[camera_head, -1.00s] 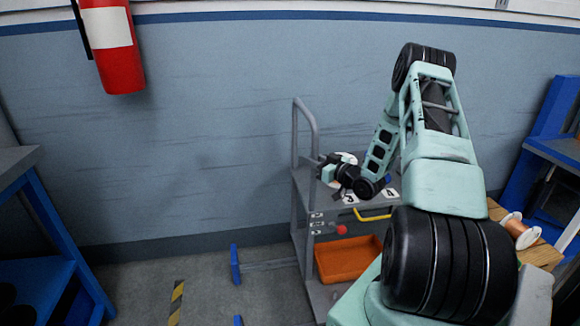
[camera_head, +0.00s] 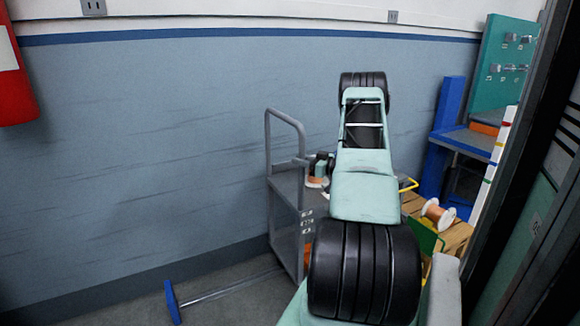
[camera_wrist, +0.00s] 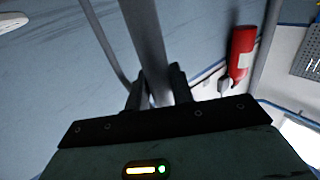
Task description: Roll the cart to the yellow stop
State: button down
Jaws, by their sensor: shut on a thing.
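The grey cart (camera_head: 285,190) stands by the wall in the head view, left of my arm. Its upright tube handle (camera_head: 272,140) is at its left end. My gripper (camera_wrist: 156,88) is shut on a grey bar of the handle (camera_wrist: 145,45) in the wrist view. In the head view my arm hides most of the gripper and much of the cart. A yellow handle-like bar (camera_head: 408,186) shows just right of my arm. I cannot make out a stop that is clearly yellow.
A blue end piece (camera_head: 172,302) with a metal rod lies on the floor left of the cart. A wooden crate (camera_head: 455,238) with a copper spool (camera_head: 437,214) stands at right, before a blue bench (camera_head: 465,140). A red extinguisher (camera_head: 12,75) hangs at left.

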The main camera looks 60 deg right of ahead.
jog(key=shift+s+d+r, duration=0.1)
jog(key=shift+s+d, duration=0.2)
jog(key=shift+d, duration=0.15)
jog(key=shift+d, duration=0.1)
jog(key=c, duration=1.3)
grip_release()
jog(key=shift+s+d, duration=0.1)
jog(key=shift+o, duration=0.2)
jog(key=s, duration=1.7)
jog(key=shift+s, duration=0.2)
